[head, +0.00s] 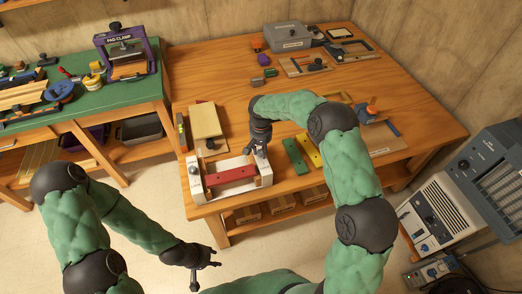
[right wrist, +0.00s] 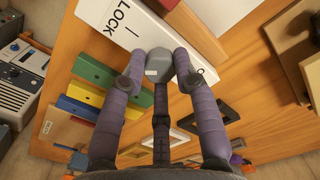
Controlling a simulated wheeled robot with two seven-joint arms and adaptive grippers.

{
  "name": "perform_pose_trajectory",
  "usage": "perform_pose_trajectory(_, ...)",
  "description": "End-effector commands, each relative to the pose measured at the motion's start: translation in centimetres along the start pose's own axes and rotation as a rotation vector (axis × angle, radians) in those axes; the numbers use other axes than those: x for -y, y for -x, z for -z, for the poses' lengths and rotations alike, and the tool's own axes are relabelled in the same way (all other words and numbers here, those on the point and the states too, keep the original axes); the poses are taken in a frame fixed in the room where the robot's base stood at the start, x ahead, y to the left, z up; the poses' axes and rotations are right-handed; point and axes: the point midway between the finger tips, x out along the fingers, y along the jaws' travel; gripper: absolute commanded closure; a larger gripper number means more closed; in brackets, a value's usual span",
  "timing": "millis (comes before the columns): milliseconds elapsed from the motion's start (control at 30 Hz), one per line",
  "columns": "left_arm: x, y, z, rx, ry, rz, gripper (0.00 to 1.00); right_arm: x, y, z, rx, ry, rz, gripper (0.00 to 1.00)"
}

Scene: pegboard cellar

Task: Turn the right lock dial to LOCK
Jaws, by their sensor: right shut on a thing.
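A white fixture (head: 207,193) with a red bar (head: 230,175) across its middle stands at the table's front left corner. My right gripper (head: 261,153) reaches down onto the fixture's right end and hides most of the right dial there. In the right wrist view, my two purple fingers (right wrist: 160,58) are shut on the grey right dial (right wrist: 157,72), one on each side. The white face (right wrist: 112,17) shows LOCK and a short black mark; other lettering is partly covered. The dial's pointing direction is unclear. My left gripper (head: 205,272) hangs empty, fingers apart, over the floor.
Green and yellow blocks (head: 295,156) lie right of the fixture, under my right arm. A beige board (head: 206,121) lies behind it. A grey case (head: 287,36) stands at the back. A green bench (head: 90,97) is at left, a grey machine (head: 437,207) at right.

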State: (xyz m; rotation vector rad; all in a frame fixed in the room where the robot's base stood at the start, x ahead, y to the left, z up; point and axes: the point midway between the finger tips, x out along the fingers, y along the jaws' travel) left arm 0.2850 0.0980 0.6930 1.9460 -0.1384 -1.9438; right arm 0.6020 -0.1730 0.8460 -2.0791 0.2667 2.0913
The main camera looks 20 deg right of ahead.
Motion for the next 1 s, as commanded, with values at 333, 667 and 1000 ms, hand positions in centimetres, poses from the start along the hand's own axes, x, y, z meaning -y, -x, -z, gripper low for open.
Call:
perform_pose_trajectory(333, 0.15, -0.41, 0.02, 0.0, 0.0, 0.0, 0.6, -0.02, 0.36, 0.57, -0.017, -0.326, 0.009, 1.0)
perform_pose_trajectory(667, 0.24, -0.68, 0.03, 0.0, 0.0, 0.0, 0.6, -0.28, 0.52, 0.69, -0.02, -0.575, 0.012, 1.0)
perform_pose_trajectory(1000, 0.29, -0.8, 0.03, 0.0, 0.0, 0.0, 0.6, -0.48, 0.67, 0.81, -0.023, -0.702, 0.013, 1.0)
